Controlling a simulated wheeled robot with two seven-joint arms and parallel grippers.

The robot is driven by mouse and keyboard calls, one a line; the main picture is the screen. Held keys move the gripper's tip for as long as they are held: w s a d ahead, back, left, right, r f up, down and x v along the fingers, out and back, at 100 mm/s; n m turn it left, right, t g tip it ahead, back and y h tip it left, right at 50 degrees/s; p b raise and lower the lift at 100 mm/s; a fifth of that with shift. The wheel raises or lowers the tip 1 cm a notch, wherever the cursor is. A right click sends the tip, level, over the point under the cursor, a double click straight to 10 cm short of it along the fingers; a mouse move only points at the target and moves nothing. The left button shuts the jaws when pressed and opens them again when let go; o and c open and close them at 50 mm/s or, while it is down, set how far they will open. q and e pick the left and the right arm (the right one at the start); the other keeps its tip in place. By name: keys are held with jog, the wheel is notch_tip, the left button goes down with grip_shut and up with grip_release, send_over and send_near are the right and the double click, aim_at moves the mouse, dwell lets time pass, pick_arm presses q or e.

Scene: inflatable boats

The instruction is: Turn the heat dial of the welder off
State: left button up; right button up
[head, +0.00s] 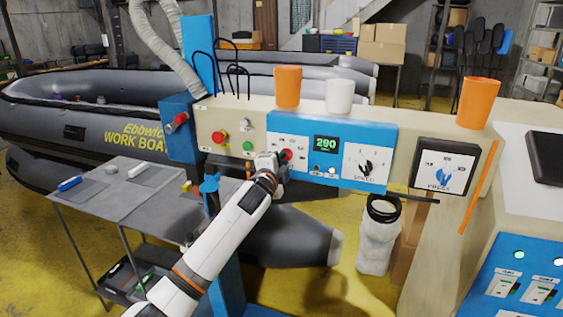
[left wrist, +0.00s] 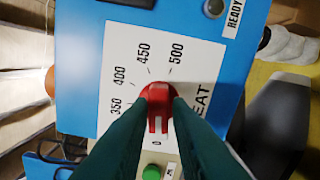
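The welder's control panel (head: 335,125) is blue, with a green display (head: 326,144) reading 290. The red heat dial (head: 286,155) sits at its left. In the left wrist view the heat dial (left wrist: 158,103) has a raised bar whose white mark points down toward the 0. The scale (left wrist: 120,78) runs from 350 to 500 around it. My left gripper (head: 278,162) is at the dial. In the left wrist view its dark fingers (left wrist: 158,112) lie on both sides of the bar, close against it. They hide part of the dial's rim and scale. My right gripper is not in view.
A speed dial (head: 366,168) and a pressure dial (head: 443,178) are to the right. Red (head: 219,137) and green (head: 248,146) buttons are to the left. Orange (head: 287,86) and white (head: 339,96) cups stand on top. A grey side table (head: 110,205) is at the lower left.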

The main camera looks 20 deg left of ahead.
pick_arm(q)
jog(key=shift+o, duration=1.4)
jog(key=s+b, duration=0.4)
jog(key=s, duration=0.8)
jog(key=shift+a, duration=0.25)
